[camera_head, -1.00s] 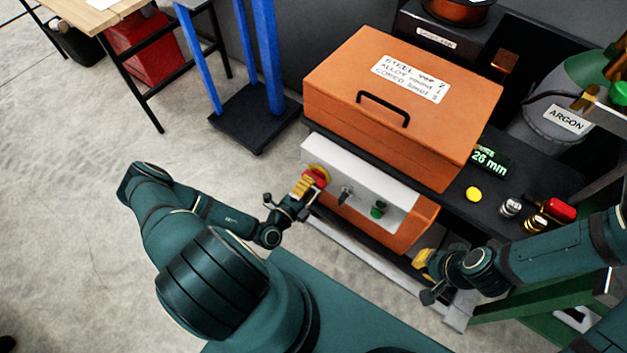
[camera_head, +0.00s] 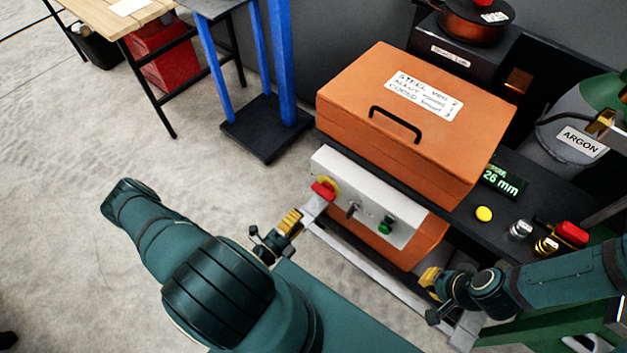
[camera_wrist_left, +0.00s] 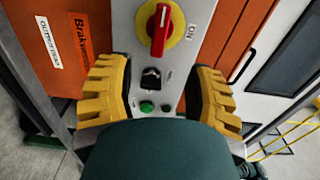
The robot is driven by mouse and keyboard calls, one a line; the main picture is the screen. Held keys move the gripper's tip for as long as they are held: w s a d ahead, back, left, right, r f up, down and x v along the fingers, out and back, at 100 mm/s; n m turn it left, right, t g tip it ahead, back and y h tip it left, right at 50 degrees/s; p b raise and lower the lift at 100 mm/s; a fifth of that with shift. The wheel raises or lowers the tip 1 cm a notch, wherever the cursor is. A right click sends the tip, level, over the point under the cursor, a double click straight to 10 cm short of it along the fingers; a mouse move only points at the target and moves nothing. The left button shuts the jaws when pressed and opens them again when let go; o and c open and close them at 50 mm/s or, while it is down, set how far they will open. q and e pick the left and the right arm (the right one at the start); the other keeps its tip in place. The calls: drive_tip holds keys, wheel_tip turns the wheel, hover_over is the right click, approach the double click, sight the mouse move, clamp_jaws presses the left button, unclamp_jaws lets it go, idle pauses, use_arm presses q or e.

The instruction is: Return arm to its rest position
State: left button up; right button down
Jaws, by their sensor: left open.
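My left arm comes in from the left in the head view. Its gripper (camera_head: 292,222) is in front of the grey control panel (camera_head: 402,238), short of the red rotary switch (camera_head: 324,190) on its yellow plate. In the left wrist view the yellow fingers of my left gripper (camera_wrist_left: 163,98) are wide apart with nothing between them. Beyond them the red switch (camera_wrist_left: 160,30) stands lengthwise, with a black switch (camera_wrist_left: 151,79) and a green button (camera_wrist_left: 146,107) below it. My right gripper (camera_head: 430,283) is at the lower right, its fingertips too small to judge.
An orange box (camera_head: 345,110) with a black handle sits above the panel on a dark bench (camera_head: 470,225). A yellow button (camera_head: 484,214) and a 26 mm display (camera_head: 505,181) are to its right. A blue-post stand (camera_head: 262,135) is behind. The floor at left is clear.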

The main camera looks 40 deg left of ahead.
use_arm(q)
drive_tip(key=d+r+m+g+h, duration=0.2)
drive_tip(key=d+m+g+h, duration=0.2)
drive_tip(key=d+m+h, duration=0.25)
drive_tip(key=d+r+m+g+h, duration=0.3)
drive_tip(key=d+m+h, duration=0.3)
drive_tip(key=d+m, duration=0.15)
drive_tip(key=s+d+m+g+y, duration=0.15)
drive_tip(key=s+m+g, duration=0.25)
drive_tip(key=m+g, duration=0.4)
drive_tip(key=s+d+m+g, duration=0.3)
drive_tip(key=s+m+g, duration=0.15)
drive_tip(key=m, duration=0.55)
drive_tip(key=w+r+m+t+y, duration=0.3)
drive_tip(key=w+r+m+y, duration=0.2)
drive_tip(key=m, duration=1.4)
drive_tip(key=w+y, duration=0.3)
drive_tip(key=w, duration=0.2)
drive_tip(key=shift+m+y, duration=0.3)
drive_tip(key=shift+a, duration=0.1)
